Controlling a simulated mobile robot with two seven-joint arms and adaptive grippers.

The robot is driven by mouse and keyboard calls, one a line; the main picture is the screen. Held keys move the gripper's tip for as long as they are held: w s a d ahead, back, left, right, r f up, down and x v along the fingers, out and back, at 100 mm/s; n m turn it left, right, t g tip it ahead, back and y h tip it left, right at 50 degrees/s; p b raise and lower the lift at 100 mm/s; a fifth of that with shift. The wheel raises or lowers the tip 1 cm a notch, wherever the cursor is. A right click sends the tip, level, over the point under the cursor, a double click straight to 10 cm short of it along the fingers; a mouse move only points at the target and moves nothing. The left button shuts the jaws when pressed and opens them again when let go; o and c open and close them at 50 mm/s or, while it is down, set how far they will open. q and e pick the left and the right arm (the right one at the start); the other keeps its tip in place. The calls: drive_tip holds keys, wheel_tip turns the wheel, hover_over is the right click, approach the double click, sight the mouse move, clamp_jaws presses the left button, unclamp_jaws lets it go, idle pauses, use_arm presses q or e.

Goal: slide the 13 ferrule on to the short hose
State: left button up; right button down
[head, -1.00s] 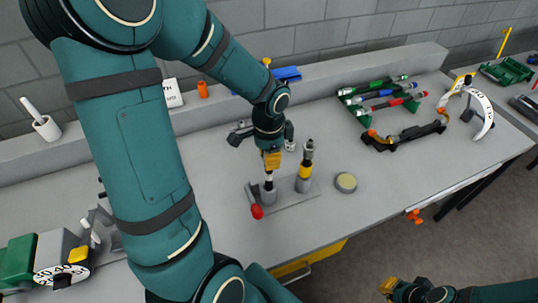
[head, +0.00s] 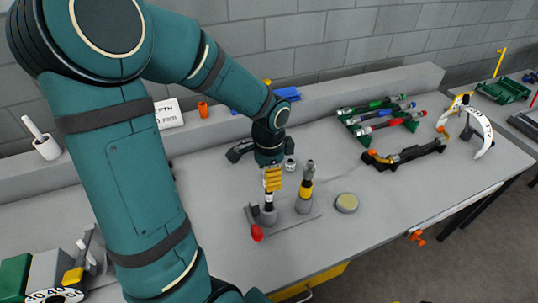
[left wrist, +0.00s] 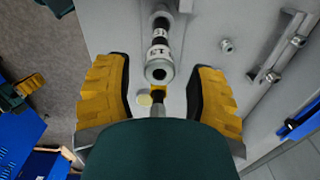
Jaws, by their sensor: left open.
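My left gripper (head: 273,178) has yellow fingers and points down over the left post of a small grey stand (head: 290,222). Its fingers are open in the left wrist view (left wrist: 158,95). Between them is an upright piece with black and white bands, a mark that looks like 13 and a silver ring end (left wrist: 158,70). Its banded lower part (head: 268,197) shows beneath the fingers. I cannot tell whether the ring is a separate ferrule. Beside it stands a black hose with a yellow band (head: 305,187) in a grey cup. A yellow part (left wrist: 22,92) at the left wrist view's edge may be my right gripper.
A red knob (head: 257,233) is at the stand's front left and a pale disc (head: 346,202) lies to its right. A green rack with coloured tools (head: 380,115) and a dark curved tool (head: 405,155) are farther right.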

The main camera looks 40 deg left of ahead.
use_arm(q)
wheel_tip(320, 180, up, 10)
drive_tip(key=shift+f, duration=0.15)
idle(0.7)
